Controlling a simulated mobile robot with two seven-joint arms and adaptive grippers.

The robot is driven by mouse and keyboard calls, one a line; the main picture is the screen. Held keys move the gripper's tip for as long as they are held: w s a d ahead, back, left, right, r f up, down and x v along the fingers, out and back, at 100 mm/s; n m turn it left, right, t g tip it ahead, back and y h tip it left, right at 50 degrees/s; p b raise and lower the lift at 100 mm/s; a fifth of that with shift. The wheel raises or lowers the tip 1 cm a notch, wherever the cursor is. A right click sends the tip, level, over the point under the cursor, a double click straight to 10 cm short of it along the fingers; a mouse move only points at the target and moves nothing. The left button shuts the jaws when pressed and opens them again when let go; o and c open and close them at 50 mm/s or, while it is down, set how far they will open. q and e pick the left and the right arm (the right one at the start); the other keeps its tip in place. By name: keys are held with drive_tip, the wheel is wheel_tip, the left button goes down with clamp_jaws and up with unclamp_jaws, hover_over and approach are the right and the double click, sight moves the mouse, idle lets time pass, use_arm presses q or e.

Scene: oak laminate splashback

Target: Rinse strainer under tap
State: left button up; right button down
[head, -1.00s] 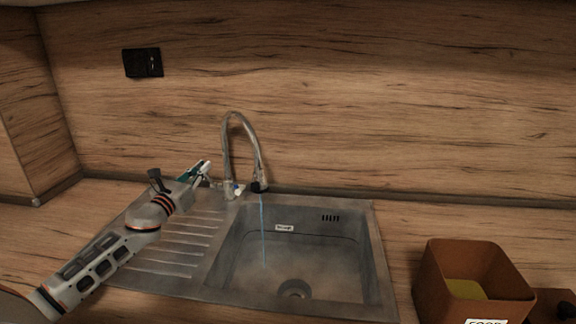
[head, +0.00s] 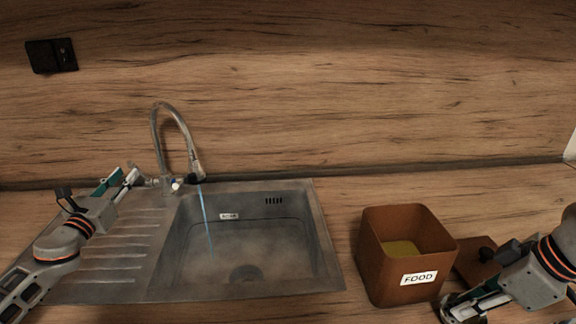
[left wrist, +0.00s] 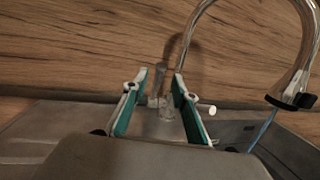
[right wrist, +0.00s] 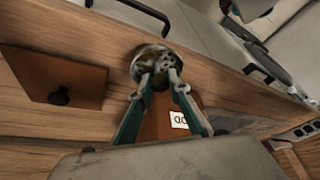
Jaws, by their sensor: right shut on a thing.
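The steel tap (head: 160,140) arches over the sink (head: 318,235), and a thin blue stream of water (head: 205,218) runs from its spout into the basin. My left gripper (head: 133,176) is open beside the tap's base. In the left wrist view its two fingers (left wrist: 152,108) stand apart on either side of the tap's lever and base (left wrist: 166,108), with nothing gripped. My right gripper (head: 450,308) is at the lower right, near the food box. In the right wrist view it is shut on a round metal strainer with holes (right wrist: 150,58); the fingertips partly cover it.
A brown box labelled FOOD (head: 385,270), with something yellow inside, stands right of the sink. A brown lid with a dark knob (head: 478,262) lies beside it. The ribbed drainboard (head: 120,250) is bare. A black socket (head: 52,56) is on the splashback.

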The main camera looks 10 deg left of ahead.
use_arm(q)
drive_tip(key=s, duration=0.6)
drive_tip(key=shift+s+d+f, duration=0.35)
drive_tip(key=shift+s, duration=0.05)
